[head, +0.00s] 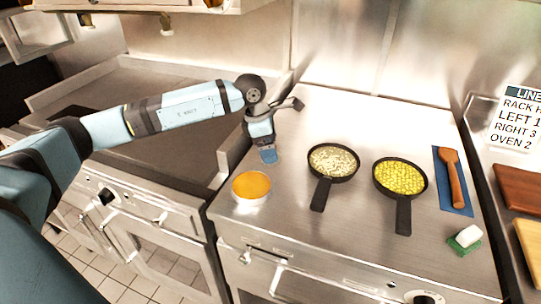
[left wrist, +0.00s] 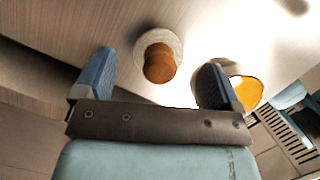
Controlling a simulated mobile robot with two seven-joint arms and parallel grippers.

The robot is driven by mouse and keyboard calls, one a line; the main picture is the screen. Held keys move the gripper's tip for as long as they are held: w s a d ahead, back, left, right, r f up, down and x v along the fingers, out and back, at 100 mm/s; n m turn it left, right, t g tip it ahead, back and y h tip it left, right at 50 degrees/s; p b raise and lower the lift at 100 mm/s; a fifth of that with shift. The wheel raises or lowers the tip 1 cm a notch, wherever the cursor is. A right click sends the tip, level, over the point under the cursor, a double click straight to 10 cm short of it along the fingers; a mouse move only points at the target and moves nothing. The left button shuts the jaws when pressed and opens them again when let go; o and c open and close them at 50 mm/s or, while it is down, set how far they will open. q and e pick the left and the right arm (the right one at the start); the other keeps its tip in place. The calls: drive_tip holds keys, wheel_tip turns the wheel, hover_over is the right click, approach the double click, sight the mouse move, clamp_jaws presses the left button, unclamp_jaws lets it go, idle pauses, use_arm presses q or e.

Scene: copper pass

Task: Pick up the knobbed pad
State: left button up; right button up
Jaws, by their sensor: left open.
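The knobbed pad shows in the left wrist view as a pale round disc with a brown knob (left wrist: 158,62) on it, standing on the steel counter. My left gripper (left wrist: 156,88) is open, its two blue fingers apart. The knob appears between the fingertips and slightly beyond them; I cannot tell how much distance is left. In the head view, my left gripper (head: 268,155) points down over the steel counter, behind the orange-filled pot. I cannot make out the pad there; it seems hidden by the gripper. My right gripper is not in view.
A pot with orange contents (head: 251,187) stands close to the left gripper. Two black pans, one with pale food (head: 333,161) and one with yellow food (head: 400,178), stand to the right. Further right are a wooden spatula (head: 452,175) on a blue mat and a green-and-white block (head: 465,240).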

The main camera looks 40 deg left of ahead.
use_arm(q)
drive_tip(key=x, duration=0.3)
drive_tip(key=shift+w, duration=0.1)
drive_tip(key=c, duration=1)
drive_tip(key=shift+r, duration=0.1)
wheel_tip(320, 180, up, 20)
drive_tip(key=shift+f+p, duration=0.1)
drive_tip(key=shift+p, duration=0.45)
